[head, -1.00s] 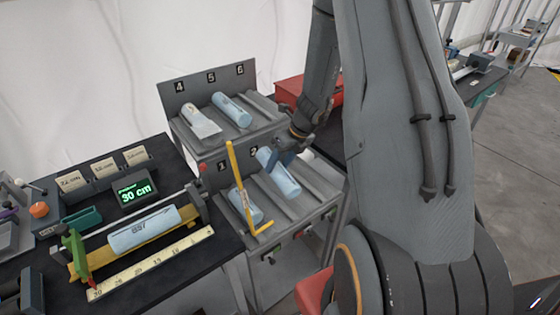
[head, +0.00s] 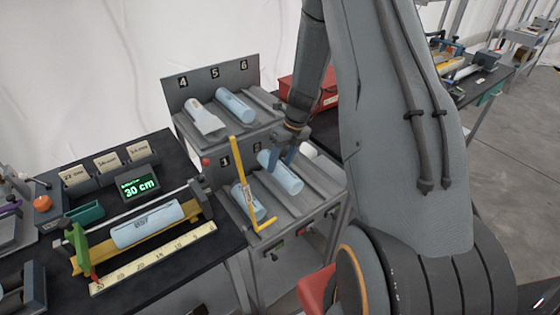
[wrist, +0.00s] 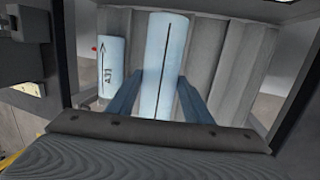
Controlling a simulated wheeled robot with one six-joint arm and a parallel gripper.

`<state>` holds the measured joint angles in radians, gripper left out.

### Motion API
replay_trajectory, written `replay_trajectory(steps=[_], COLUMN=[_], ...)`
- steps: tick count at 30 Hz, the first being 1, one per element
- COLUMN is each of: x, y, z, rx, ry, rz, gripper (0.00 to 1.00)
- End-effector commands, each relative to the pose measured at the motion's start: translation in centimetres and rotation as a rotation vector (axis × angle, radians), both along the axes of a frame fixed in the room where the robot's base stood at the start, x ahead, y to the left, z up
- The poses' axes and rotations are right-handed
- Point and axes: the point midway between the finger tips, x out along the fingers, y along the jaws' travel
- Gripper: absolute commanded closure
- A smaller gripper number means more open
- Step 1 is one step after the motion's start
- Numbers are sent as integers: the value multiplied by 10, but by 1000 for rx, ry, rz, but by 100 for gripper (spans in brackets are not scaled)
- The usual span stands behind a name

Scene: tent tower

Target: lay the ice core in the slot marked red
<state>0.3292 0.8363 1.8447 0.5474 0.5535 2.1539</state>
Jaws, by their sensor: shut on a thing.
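A pale blue ice core (head: 283,180) lies lengthwise at the middle of the rack's lower shelf, below the number 2. My gripper (head: 285,154) is over its upper part and shut on it. In the wrist view the core (wrist: 166,55), with a dark line along it, is between my two blue fingers (wrist: 160,98). I cannot tell whether it rests fully in the slot. Small red and green marks (head: 302,231) show on the rack's front; which slot the red one belongs to is unclear.
Another core (head: 247,203) lies to the left, behind a yellow angled bar (head: 243,185); its lettering shows in the wrist view (wrist: 110,68). Two cores (head: 234,104) are on the upper shelf. A measuring bench (head: 115,190) with a core stands left.

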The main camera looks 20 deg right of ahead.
Motion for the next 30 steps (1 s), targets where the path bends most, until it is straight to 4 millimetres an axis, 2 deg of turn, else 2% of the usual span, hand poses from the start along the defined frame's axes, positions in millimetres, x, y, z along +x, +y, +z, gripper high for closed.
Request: replay_trajectory(steps=[18, 30], x=[0, 0], y=[0, 0], z=[-44, -57], rx=[0, 0], ry=[-1, -1], rz=[-1, 0], gripper=[100, 100])
